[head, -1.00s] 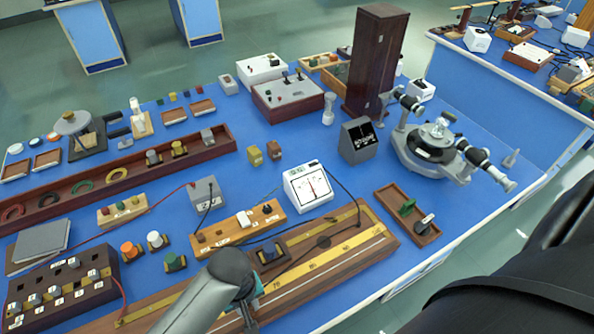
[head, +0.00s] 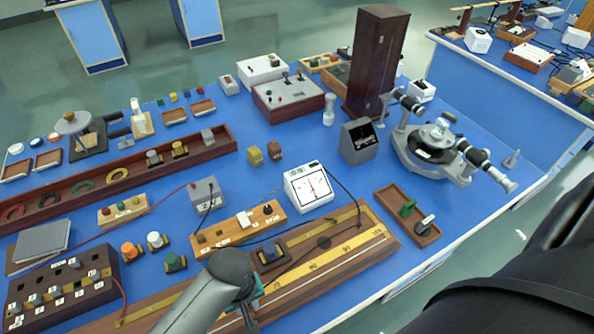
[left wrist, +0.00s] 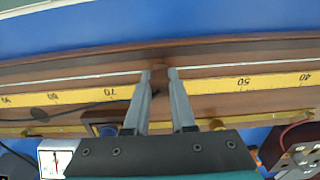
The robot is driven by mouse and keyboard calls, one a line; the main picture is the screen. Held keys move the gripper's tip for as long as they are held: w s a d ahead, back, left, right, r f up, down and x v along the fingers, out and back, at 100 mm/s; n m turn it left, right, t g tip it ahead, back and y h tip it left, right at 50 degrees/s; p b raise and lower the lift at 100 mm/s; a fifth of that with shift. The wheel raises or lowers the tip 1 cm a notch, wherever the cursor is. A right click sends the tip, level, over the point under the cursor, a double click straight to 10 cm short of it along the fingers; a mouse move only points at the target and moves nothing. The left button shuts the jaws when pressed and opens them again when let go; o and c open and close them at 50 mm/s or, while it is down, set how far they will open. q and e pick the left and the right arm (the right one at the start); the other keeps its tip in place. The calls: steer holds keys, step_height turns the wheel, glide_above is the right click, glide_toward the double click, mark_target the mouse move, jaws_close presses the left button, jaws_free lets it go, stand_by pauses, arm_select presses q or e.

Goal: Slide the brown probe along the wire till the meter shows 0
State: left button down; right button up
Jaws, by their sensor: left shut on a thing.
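The brown probe (left wrist: 160,75) shows in the left wrist view, upright between the fingertips of my left gripper (left wrist: 160,73), which is shut on it. The probe is at the pale wire (left wrist: 225,75), above the scale between the 50 and 70 marks; whether it touches the wire cannot be told. In the head view my left gripper (head: 248,300) is low in the middle, and my wrist hides the probe. The wooden wire board (head: 380,243) runs under it. The white meter (head: 308,187) stands behind the board, its needle close to mid-dial; the exact reading is too small to tell.
A dark cable (head: 352,195) runs from the meter.

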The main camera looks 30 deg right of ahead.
mark_target(248, 307)
arm_select(q)
steer(key=c, duration=0.7)
jaws_free()
steer(key=shift+s+a+f, duration=0.15)
steer(key=shift+s+f, duration=0.05)
steer(key=shift+f, duration=0.05)
steer(key=shift+r, duration=0.1)
steer(key=r+p, duration=0.1)
steer(key=r, duration=0.6)
steer(key=r+p, duration=0.2)
steer(key=r, duration=0.6)
steer(key=shift+d+r, duration=0.2)
steer(key=shift+r, duration=0.05)
